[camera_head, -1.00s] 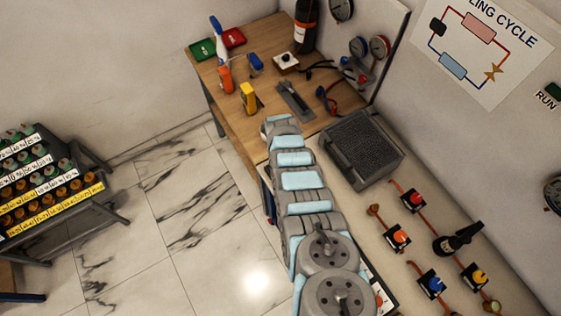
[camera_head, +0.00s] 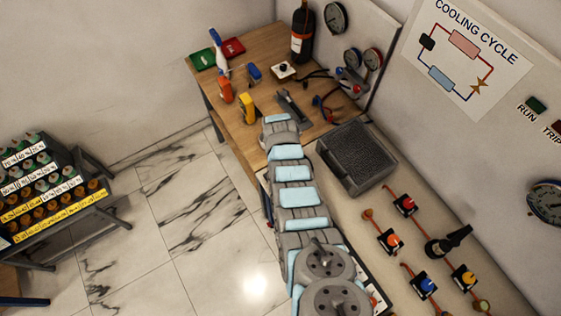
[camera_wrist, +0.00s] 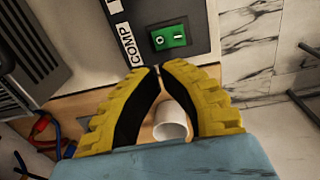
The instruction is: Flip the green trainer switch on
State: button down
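The green switch (camera_wrist: 168,38) is in the wrist view, on a dark panel face beside a white label reading COMP. It has white 0 and I marks; which side is pressed I cannot tell. My gripper (camera_wrist: 158,69) has yellow fingers with black inner pads. Its tips meet just below the switch in the picture, apart from it by a small gap in the image. In the head view my arm hides the switch and gripper.
A white cylindrical thing (camera_wrist: 171,122) shows through the gap behind the fingers. Red and blue leads (camera_wrist: 42,132) lie at left. A wooden bench (camera_head: 262,50) carries bottles and tools. A dark grilled box (camera_head: 356,157) stands right of my arm. Marble floor (camera_head: 190,200) is open at left.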

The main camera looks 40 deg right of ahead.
notch_tip(320, 180, up, 7)
jog(key=b, duration=0.1)
jog(key=shift+f, duration=0.15)
dwell(0.6)
dwell(0.4)
